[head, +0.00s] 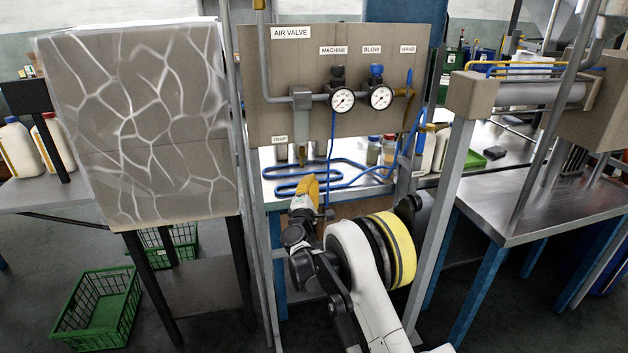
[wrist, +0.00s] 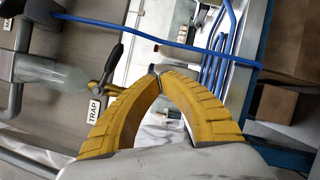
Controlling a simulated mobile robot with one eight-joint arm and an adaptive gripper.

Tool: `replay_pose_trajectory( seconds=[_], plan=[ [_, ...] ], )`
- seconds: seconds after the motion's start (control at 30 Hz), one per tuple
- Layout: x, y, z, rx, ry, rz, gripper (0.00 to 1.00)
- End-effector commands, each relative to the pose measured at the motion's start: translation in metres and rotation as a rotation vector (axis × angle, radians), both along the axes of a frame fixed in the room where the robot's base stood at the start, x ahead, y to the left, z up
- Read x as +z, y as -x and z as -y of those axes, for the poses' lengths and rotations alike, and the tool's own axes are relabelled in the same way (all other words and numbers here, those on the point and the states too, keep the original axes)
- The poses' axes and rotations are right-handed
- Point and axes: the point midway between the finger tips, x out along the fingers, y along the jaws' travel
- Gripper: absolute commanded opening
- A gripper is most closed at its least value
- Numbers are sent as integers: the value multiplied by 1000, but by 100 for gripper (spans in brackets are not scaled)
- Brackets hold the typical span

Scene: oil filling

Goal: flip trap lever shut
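In the head view the lever is too small to make out clearly.
Blue hose (head: 345,178) lies coiled on the metal bench behind my gripper, and a blue hose also crosses the wrist view. Grey frame posts stand on both sides of my arm. Two gauges (head: 342,100) sit higher on the panel. A green crate (head: 105,305) is on the floor at left.

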Motion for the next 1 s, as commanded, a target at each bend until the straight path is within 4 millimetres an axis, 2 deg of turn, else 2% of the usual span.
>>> replay_pose_trajectory(
  seconds=[0.03, 0.2, 0.4, 0.6, 0.9, 1.0],
  plan=[
    [-7, 11, 1, 1, -1, 0, 0],
    [-19, 48, 7, 1, 0, 1, 0],
    [-34, 78, 12, 1, 1, 0, 0],
    [-41, 90, 13, 0, 1, 1, 0],
    [-42, 90, 14, 0, 1, 0, 0],
    [-35, 89, 19, -7, -16, -6, 0]
  ],
)
